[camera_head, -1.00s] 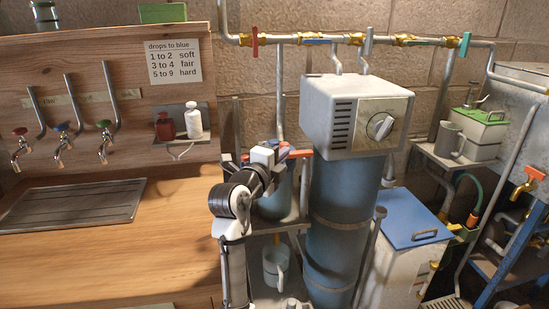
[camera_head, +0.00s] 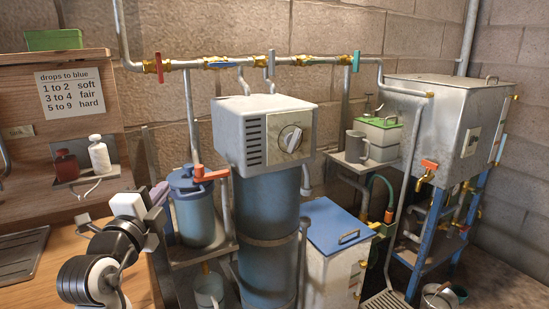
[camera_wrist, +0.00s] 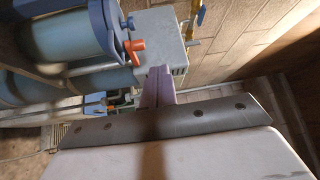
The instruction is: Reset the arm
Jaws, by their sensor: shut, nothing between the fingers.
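My gripper (camera_head: 158,194) is at the lower left of the head view, at the end of my black and white arm, just left of the blue canister (camera_head: 194,212) with the red lever (camera_head: 208,174). In the wrist view its pale purple fingers (camera_wrist: 157,88) are together with nothing between them. The canister and its orange-red lever (camera_wrist: 134,47) show beyond the fingers at the upper left of the wrist view. The gripper looks apart from the canister.
A tall blue cylinder (camera_head: 265,215) with a white control box (camera_head: 236,142) stands right of the canister. Left are a wooden counter (camera_head: 75,250), a red bottle (camera_head: 66,168) and a white bottle (camera_head: 99,156). A pipe with valves (camera_head: 300,60) runs along the wall.

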